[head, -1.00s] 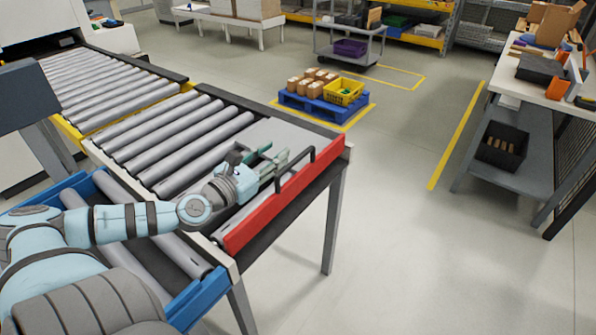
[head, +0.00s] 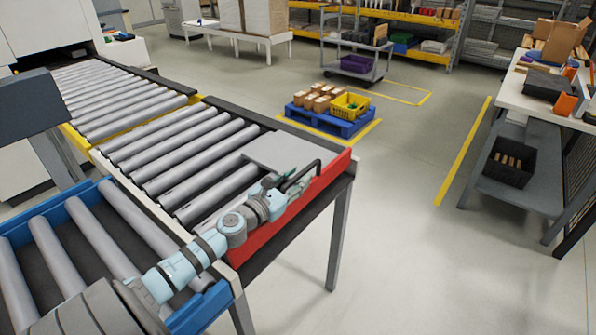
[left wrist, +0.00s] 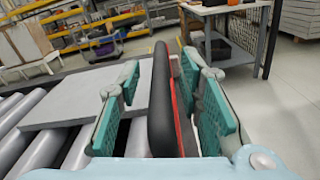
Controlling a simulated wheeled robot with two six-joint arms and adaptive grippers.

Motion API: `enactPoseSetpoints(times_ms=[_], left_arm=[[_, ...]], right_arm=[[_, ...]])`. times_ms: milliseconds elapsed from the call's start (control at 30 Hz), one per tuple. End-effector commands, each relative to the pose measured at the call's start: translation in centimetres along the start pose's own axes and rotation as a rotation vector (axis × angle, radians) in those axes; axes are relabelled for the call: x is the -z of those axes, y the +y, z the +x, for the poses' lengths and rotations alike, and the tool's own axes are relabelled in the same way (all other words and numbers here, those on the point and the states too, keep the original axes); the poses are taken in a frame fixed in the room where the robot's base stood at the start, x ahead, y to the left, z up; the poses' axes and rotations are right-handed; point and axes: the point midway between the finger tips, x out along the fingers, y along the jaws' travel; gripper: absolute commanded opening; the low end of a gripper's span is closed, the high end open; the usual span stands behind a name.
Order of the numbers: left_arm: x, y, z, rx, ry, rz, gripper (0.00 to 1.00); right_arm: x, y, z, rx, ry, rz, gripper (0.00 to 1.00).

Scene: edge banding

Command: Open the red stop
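The red stop (head: 327,182) is a long red bar along the end of the roller conveyor, and it stands upright. Its black handle (head: 304,172) arches on its conveyor side. My left gripper (head: 285,188) is at the handle, partly hidden behind its own wrist in the head view. In the left wrist view the open fingers (left wrist: 160,105) stand on either side of the black handle (left wrist: 160,90), with gaps to it. A strip of the red stop (left wrist: 180,112) shows between the handle and the right finger. My right gripper is not in view.
A flat grey panel (head: 292,150) lies at the conveyor end beside the stop. A blue-sided roller section (head: 85,215) is at the near left. Beyond the stop the floor is clear up to a blue pallet (head: 325,121) with boxes and a yellow crate (head: 350,106).

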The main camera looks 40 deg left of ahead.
Motion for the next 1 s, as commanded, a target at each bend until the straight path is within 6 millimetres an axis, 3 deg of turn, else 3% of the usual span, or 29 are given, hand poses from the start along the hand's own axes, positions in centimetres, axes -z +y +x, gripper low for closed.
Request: enactPoseSetpoints(times_ms=[333,533,1000], left_arm=[[0.14,-0.11,0.47,0.002,0.001,-0.001,0.32],[0.12,-0.12,0.47,0.002,0.0,0.0,0.0],[0.07,-0.21,0.35,0.0,0.001,0.001,0.0]], right_arm=[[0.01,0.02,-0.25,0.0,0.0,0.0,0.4],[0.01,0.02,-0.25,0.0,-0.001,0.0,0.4],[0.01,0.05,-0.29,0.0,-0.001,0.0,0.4]])
